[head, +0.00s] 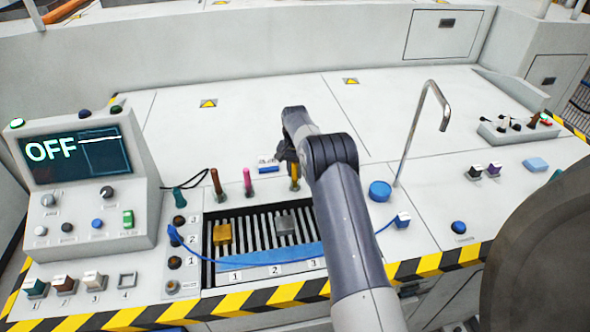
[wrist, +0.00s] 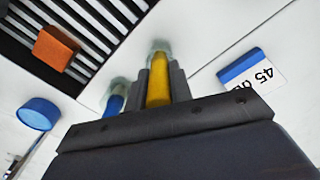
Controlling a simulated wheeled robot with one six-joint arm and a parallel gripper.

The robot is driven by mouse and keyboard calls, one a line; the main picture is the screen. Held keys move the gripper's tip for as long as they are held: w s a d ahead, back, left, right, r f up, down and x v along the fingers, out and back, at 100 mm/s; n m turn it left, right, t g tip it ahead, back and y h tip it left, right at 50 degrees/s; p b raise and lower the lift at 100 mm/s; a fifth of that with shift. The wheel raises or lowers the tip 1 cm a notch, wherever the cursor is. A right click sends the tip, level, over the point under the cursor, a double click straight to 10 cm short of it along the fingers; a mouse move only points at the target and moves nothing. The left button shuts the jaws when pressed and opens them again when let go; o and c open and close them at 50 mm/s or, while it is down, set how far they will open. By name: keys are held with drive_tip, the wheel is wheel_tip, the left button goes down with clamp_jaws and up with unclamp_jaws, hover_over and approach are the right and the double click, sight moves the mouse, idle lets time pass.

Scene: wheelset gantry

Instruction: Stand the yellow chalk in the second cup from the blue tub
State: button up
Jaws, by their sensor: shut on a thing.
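The yellow chalk (wrist: 158,82) is upright between the fingers of my gripper (wrist: 160,88) in the wrist view. Its far end meets a small clear cup (wrist: 160,48); I cannot tell how deep it sits in it. In the head view my gripper (head: 290,160) is mostly hidden by my arm, and the yellow chalk (head: 295,178) shows just below it. The blue tub (head: 380,191) stands to the right, and it also shows in the wrist view (wrist: 38,112). Between tub and yellow chalk, a blue chalk (wrist: 115,103) stands in another clear cup, hidden in the head view.
A brown chalk (head: 216,182) and a pink chalk (head: 248,180) stand to the left. A blue-and-white box (wrist: 252,78) lies beside my gripper. A bent metal pipe (head: 412,130) rises behind the tub.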

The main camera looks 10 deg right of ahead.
drive_tip(key=shift+f, duration=0.15)
drive_tip(key=o, duration=0.9)
wheel_tip(320, 180, up, 12)
drive_tip(key=shift+r+b, duration=0.2)
drive_tip(key=shift+b, duration=0.45)
drive_tip(key=shift+f, duration=0.1)
